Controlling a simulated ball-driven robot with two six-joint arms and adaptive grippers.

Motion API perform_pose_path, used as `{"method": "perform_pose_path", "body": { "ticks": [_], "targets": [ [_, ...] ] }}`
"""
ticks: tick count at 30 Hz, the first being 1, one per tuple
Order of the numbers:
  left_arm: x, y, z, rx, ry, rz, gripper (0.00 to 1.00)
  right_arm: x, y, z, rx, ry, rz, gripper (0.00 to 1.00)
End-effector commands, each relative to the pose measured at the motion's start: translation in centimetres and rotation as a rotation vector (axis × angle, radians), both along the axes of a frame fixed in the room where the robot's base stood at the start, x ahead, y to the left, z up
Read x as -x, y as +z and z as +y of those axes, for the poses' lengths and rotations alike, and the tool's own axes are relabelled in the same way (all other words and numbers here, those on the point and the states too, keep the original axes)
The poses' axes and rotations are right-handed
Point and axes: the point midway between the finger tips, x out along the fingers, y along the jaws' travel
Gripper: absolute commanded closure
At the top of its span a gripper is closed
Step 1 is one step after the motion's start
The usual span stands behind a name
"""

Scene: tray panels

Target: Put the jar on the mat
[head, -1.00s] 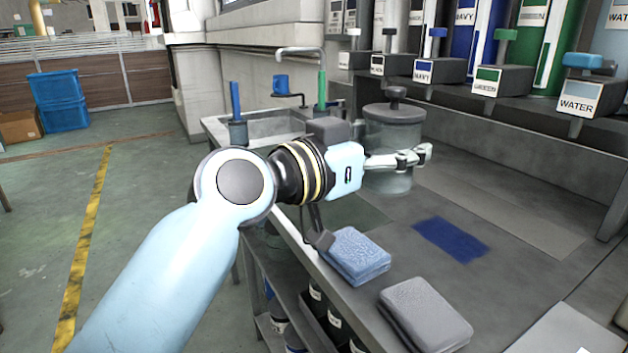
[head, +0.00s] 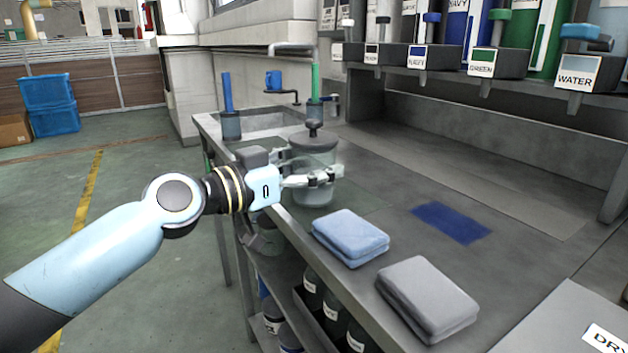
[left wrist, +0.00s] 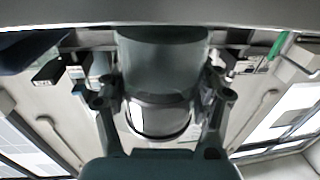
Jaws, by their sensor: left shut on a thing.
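A clear glass jar with a dark knobbed lid (head: 313,158) is upright at the near left side of the counter, beside the sink. My left gripper (head: 322,179) is shut on its body from the left. In the left wrist view the jar (left wrist: 160,85) sits between the two fingers. I cannot tell whether its base touches the counter. A dark blue mat (head: 450,222) lies flat and bare on the counter, to the right of the jar. A faint dark green patch (head: 355,198) lies by the jar's base. My right gripper is not in view.
A folded blue cloth (head: 350,238) and a folded grey cloth (head: 427,297) lie along the counter's front edge. Labelled dispensers (head: 495,62) line the back shelf. The sink (head: 262,122) is behind the jar. The counter around the blue mat is clear.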

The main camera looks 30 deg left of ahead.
Motion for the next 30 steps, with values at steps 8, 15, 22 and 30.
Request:
{"method": "perform_pose_path", "body": {
  "ticks": [8,15,22,30],
  "targets": [
    [-0.02,-0.88,-0.04,0.0,0.0,-0.004,0.89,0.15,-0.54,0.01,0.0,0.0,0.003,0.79],
    [-0.01,-1.33,-0.06,0.0,0.0,-0.003,0.89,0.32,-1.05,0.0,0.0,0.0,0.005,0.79],
    [0.0,-1.27,-0.05,-0.001,0.0,-0.001,0.09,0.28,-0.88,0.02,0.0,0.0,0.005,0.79],
    [0.0,-1.14,-0.05,-0.001,0.0,-0.001,0.09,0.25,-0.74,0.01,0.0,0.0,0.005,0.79]
  ]
}}
